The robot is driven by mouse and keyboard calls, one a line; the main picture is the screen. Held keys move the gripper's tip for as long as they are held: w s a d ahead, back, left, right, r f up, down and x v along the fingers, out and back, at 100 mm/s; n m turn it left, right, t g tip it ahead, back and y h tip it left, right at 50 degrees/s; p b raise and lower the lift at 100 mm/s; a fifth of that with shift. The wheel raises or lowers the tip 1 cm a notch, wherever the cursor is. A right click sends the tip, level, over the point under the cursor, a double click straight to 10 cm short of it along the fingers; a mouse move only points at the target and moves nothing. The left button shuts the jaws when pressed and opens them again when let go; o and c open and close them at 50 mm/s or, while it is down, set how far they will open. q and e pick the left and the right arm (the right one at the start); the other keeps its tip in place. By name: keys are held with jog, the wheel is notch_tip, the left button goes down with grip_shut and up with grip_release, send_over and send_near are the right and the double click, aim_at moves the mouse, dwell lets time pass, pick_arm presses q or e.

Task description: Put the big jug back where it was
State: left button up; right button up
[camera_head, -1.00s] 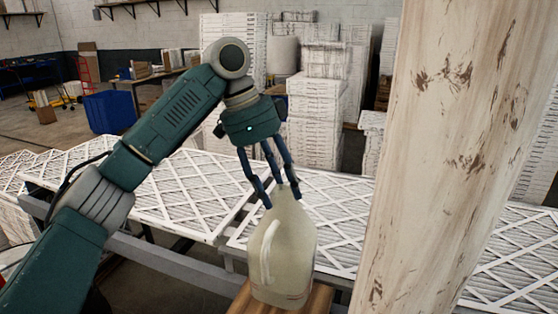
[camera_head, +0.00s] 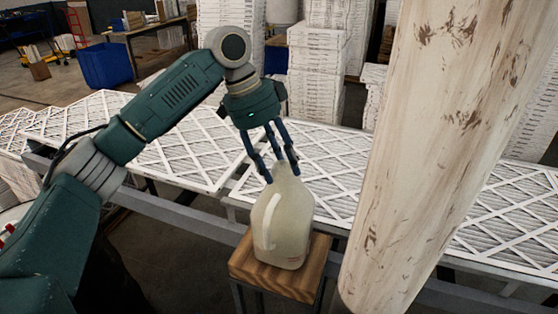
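The big jug (camera_head: 282,222) is a cloudy, pale plastic jug with a handle on its left side. It is upright over a small wooden stool (camera_head: 250,268) and its base appears to rest on the top, toward the back. My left gripper (camera_head: 282,176) comes from above with its dark fingers pointing down on both sides of the jug's neck. It appears shut on the neck, though finger contact is hard to make out. My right gripper is not in view.
A thick pale column with brown flecks (camera_head: 425,150) stands close on the right and hides what is behind it. Behind the stool, white lattice-faced filters (camera_head: 165,140) lie on a grey frame (camera_head: 185,213). Stacked white filters (camera_head: 315,75) stand farther back.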

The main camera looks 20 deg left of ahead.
pick_arm(q)
jog(key=o, duration=0.4)
jog(key=shift+o, duration=0.2)
jog(key=shift+r, duration=0.1)
jog(key=shift+a+r, duration=0.1)
jog(key=shift+r, duration=0.1)
jog(key=b+v, duration=0.2)
jog(key=v, duration=0.9)
jog(key=shift+r+b, duration=0.3)
jog(key=shift+b, duration=0.1)
